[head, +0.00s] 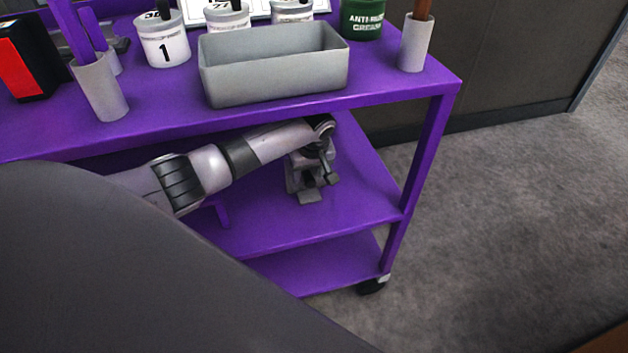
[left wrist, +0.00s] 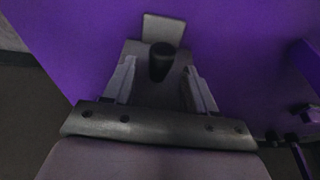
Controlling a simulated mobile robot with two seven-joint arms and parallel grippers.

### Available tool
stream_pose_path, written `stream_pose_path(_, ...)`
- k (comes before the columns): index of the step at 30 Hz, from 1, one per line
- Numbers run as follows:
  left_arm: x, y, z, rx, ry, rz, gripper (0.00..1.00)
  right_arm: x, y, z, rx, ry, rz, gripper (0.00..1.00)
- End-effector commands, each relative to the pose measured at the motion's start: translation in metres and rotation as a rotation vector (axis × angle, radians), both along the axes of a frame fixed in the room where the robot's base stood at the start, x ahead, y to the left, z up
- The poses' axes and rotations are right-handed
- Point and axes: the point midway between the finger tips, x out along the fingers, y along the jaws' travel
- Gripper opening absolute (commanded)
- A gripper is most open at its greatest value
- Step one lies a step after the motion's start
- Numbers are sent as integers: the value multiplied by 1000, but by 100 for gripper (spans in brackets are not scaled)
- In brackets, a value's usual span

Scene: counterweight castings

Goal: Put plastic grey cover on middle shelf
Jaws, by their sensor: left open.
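The grey cover (head: 310,197), a light grey flat piece, appears to lie on the purple middle shelf (head: 365,200) of the cart. In the left wrist view the cover (left wrist: 165,28) shows with a black knob (left wrist: 161,62) between my fingers. My left gripper (head: 308,182) reaches in under the top shelf and points down at the cover. Its fingers (left wrist: 160,80) are open, one on each side of the knob, with gaps visible. Part of the cover is hidden by the gripper. My right gripper is not in view.
The top shelf (head: 300,103) hangs over my left arm and holds a grey bin (head: 275,80), labelled tubs (head: 165,45), a green grease can (head: 363,18) and grey cylindrical holders (head: 415,45). A purple post (head: 424,160) stands at the right corner. The middle shelf's right part is clear.

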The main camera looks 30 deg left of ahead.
Motion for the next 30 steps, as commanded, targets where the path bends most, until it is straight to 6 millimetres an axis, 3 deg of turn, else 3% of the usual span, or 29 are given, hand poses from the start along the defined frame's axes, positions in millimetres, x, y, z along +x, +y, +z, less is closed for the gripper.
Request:
stream_pose_path(3,-1,-3,18,-2,-4,0,56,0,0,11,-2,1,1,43)
stream_pose_path(18,-62,-74,14,-2,-1,-3,56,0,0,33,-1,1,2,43)
stream_pose_path(25,-78,-93,11,-2,-1,-3,56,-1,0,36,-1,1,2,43)
stream_pose_path(30,-93,-114,-6,-53,-17,-107,56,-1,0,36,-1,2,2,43)
